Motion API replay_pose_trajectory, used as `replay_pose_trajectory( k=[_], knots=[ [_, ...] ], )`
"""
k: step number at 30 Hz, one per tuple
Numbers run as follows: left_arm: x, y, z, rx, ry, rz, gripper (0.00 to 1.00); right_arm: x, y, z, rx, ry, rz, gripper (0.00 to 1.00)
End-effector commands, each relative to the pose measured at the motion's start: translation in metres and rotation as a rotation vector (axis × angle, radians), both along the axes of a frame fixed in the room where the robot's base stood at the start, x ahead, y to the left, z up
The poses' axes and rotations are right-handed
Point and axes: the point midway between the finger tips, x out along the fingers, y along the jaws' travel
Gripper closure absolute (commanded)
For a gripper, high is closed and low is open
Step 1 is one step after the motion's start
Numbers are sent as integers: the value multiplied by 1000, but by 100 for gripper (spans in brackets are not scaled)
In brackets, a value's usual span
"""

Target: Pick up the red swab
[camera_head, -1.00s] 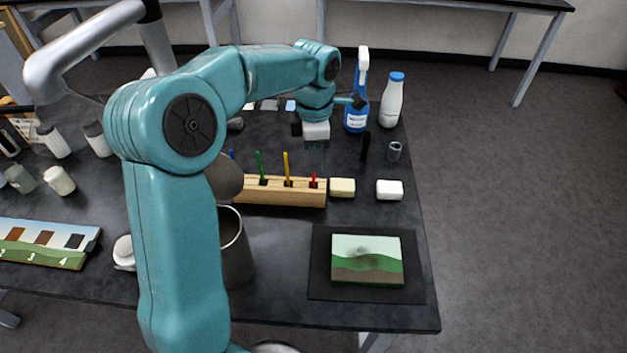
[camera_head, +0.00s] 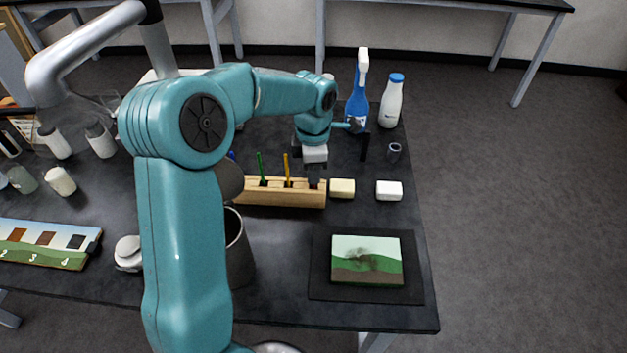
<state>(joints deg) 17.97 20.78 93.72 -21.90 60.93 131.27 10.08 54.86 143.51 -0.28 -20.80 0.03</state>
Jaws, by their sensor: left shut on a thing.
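The wooden swab holder (camera_head: 285,197) stands on the dark table with a green swab (camera_head: 260,168) and a yellow swab (camera_head: 286,170) upright in it, and a blue one (camera_head: 232,156) partly behind my arm. My right gripper is not in view.
A blue spray bottle (camera_head: 357,105) and a white bottle (camera_head: 392,102) stand behind. A small landscape painting (camera_head: 367,260) lies in front on a dark mat (camera_head: 318,285). A grey can (camera_head: 238,255) stands beside my arm.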

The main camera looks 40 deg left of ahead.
Motion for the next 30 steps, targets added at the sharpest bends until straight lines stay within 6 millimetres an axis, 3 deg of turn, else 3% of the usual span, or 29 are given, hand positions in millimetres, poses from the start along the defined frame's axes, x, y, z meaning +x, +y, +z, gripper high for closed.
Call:
replay_pose_trajectory(
  k=[6, 11, 17, 30],
  knots=[
    [0, 0, 3, 1, -1, 0, 100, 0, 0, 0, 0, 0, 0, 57],
    [1, 0, 19, 2, -3, 0, 100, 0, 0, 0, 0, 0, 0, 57],
    [1, 0, 60, 1, -6, 1, 100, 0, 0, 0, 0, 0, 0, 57],
    [1, 0, 172, 1, -3, 0, 100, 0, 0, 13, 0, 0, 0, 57]
  ],
)
